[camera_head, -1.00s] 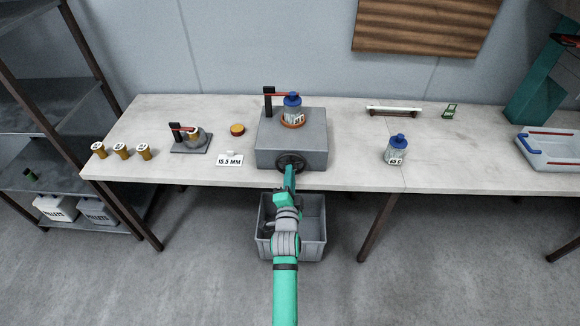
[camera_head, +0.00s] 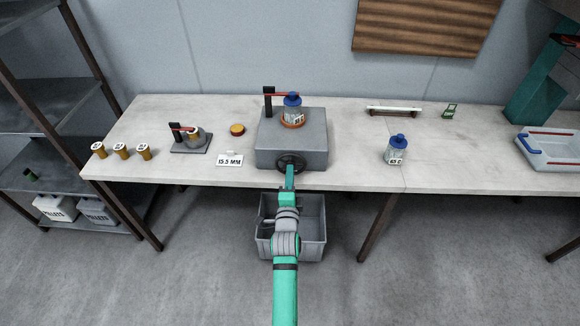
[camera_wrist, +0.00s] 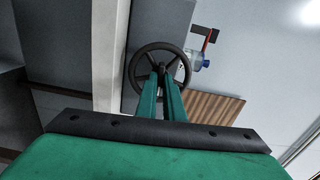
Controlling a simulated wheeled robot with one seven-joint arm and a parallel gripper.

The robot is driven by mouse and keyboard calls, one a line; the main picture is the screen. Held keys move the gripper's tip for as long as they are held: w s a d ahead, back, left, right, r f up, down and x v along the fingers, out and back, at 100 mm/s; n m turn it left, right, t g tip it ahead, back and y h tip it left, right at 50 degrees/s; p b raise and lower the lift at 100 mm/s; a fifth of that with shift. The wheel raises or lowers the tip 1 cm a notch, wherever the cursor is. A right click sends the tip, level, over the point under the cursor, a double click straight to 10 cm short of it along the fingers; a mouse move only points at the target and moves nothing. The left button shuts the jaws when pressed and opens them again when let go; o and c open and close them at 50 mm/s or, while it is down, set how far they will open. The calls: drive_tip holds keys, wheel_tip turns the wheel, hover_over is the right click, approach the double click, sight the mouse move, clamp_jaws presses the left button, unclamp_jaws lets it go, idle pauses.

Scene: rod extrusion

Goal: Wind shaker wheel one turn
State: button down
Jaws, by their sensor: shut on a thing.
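The shaker is a grey box (camera_head: 278,138) on the table, with a dark spoked wheel (camera_head: 291,162) on its front face. The wheel also shows in the wrist view (camera_wrist: 160,50). A blue-capped bottle (camera_head: 292,106) stands in an orange ring on top of the box, under a red arm. My gripper (camera_head: 290,171) reaches the wheel from the front. In the wrist view its two green fingers (camera_wrist: 160,76) come together at the wheel's hub and lower part and are shut on the wheel. The fingertips' exact contact is too small to tell.
A grey bin (camera_head: 318,225) stands on the floor below my arm. On the table to the left are a label card (camera_head: 229,160), an orange disc (camera_head: 237,129) and several yellow jars (camera_head: 121,151). Another blue-capped bottle (camera_head: 396,150) stands to the right, with clear table around it.

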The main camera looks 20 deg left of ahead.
drive_tip(key=shift+m, duration=0.4)
drive_tip(key=shift+m, duration=0.9)
drive_tip(key=shift+m, duration=1)
drive_tip(key=shift+m, duration=1)
